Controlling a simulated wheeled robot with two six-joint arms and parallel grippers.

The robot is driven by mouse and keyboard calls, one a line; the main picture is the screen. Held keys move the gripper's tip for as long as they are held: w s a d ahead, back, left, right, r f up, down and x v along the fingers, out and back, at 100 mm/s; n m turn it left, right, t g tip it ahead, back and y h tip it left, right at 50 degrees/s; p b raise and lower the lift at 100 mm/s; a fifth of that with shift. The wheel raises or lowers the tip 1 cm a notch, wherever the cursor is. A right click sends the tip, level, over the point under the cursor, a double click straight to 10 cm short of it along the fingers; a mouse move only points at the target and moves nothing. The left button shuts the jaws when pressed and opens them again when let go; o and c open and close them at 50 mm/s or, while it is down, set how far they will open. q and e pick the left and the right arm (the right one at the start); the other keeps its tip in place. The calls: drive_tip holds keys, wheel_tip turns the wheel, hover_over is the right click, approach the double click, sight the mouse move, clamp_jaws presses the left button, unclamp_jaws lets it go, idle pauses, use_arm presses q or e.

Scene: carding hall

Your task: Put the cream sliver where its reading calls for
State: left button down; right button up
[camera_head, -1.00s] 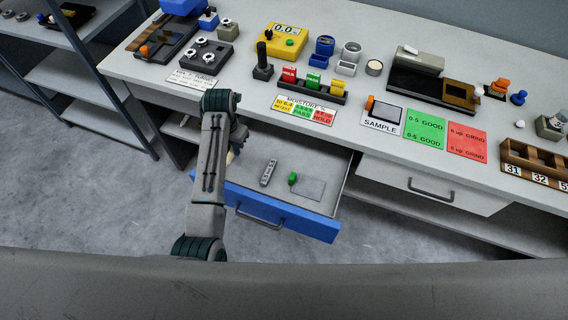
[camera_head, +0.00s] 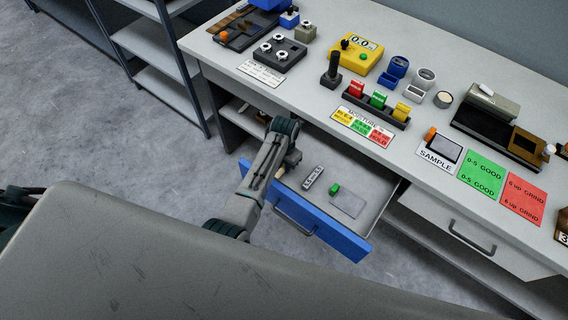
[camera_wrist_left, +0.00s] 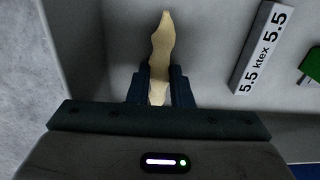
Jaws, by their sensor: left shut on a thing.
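The cream sliver (camera_wrist_left: 162,38) is a pale, tapered strand in the left wrist view, held between the two dark fingers of my left gripper (camera_wrist_left: 160,72). In the head view my left arm reaches down to the open blue-fronted drawer (camera_head: 330,232), and its gripper is mostly hidden behind the wrist. A grey block marked "5.5 ktex" (camera_wrist_left: 263,48) lies in the drawer right of the sliver; it also shows in the head view (camera_head: 312,178). The yellow meter (camera_head: 357,54) on the bench reads 0.0.
A green piece (camera_head: 335,188) and a grey plate (camera_head: 347,204) are in the drawer. A rack with red, green and yellow tabs (camera_head: 376,108) stands above the card. A "SAMPLE" pad (camera_head: 440,152), green card (camera_head: 482,174) and red card (camera_head: 523,200) lie to the right.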

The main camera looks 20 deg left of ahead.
use_arm(q)
drive_tip(key=c, duration=1.3)
unclamp_jaws()
drive_tip(key=shift+f, duration=0.1)
drive_tip(key=shift+r, duration=0.4)
wheel_tip(320, 180, up, 12)
drive_tip(key=b, duration=0.1)
drive_tip(key=shift+f+b, duration=0.25)
drive_tip(key=shift+b, duration=0.05)
